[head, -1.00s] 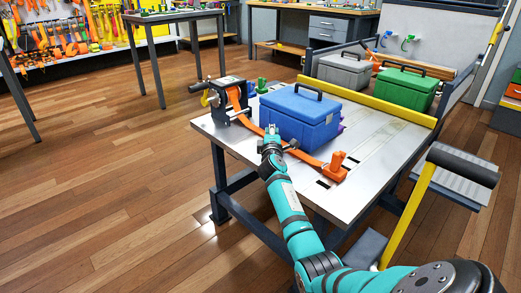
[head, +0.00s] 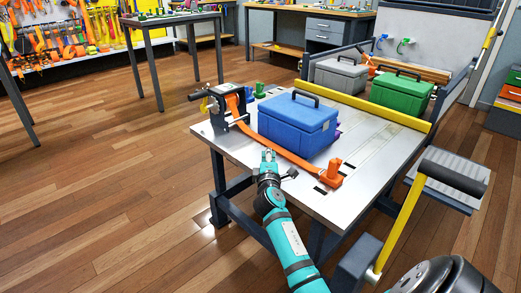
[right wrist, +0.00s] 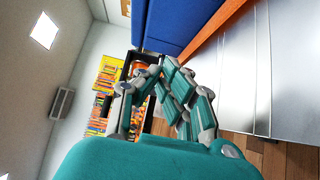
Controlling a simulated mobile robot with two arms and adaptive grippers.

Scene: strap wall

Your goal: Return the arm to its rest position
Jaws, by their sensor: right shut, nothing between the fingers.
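My right gripper (head: 269,157) is at the near edge of the metal-topped table (head: 245,150), in front of the blue toolbox (head: 300,120). It is shut and empty, and it also shows in the right wrist view (right wrist: 165,68). An orange strap (head: 275,146) runs from the black ratchet winch (head: 228,106) along the near side of the blue toolbox to an orange end piece (head: 330,173). The strap lies just beyond my right fingertips in the head view. My left gripper is out of view.
A grey toolbox (head: 340,74) and a green toolbox (head: 402,92) stand behind a yellow rail (head: 370,104). A black-ended yellow lever (head: 405,215) rises at the right. Wooden floor (head: 110,200) lies open at the left.

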